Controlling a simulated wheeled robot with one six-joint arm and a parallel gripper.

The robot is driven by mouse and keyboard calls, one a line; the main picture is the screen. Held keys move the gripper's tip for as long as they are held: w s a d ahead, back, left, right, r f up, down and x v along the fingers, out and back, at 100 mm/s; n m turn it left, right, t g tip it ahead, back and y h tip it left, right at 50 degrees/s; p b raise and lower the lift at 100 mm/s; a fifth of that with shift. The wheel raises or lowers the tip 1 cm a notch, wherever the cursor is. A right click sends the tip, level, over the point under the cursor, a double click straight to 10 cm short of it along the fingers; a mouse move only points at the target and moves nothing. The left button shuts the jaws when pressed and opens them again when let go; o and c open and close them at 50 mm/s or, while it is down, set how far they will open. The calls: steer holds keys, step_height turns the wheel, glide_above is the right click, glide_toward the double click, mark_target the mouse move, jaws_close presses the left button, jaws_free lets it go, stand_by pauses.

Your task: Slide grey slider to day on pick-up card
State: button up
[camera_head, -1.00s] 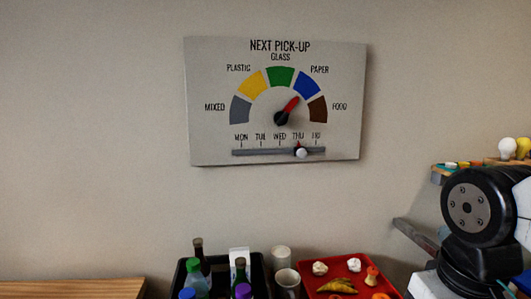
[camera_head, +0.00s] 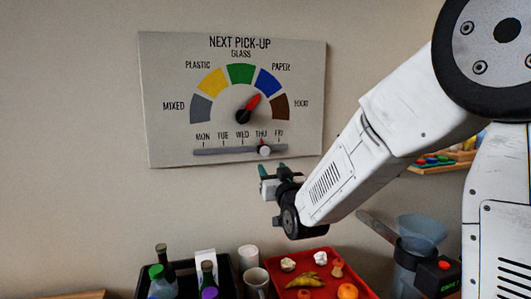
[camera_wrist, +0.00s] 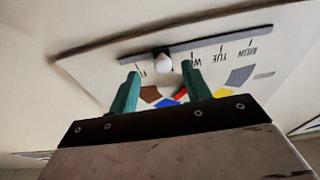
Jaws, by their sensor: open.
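The pick-up card (camera_head: 310,80) hangs on the wall, with a dial of coloured segments whose red pointer (camera_head: 252,102) points up right, near blue. A grey slider track (camera_head: 220,152) runs along its bottom, under the labels MON to FRI. The pale slider knob (camera_head: 264,150) stands below THU. My gripper (camera_head: 273,172) is open, with teal fingers just below the knob in the head view. In the wrist view the card is upside down, and the knob (camera_wrist: 163,62) appears ahead of the gap between my fingertips (camera_wrist: 161,72). Nothing is between the fingers; contact is not visible.
A wooden shelf (camera_head: 440,162) with small items is at right. The wall left of the card is clear.

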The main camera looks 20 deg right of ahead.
mark_target(266, 153)
steer(key=w+r, duration=0.1)
steer(key=w, duration=0.1)
steer(key=w+r+t, duration=0.1)
steer(key=w, duration=0.2)
steer(key=w+r+t, duration=0.1)
steer(key=w, duration=0.1)
steer(key=shift+w+r, duration=0.4)
steer(key=shift+a, duration=0.1)
jaws_close()
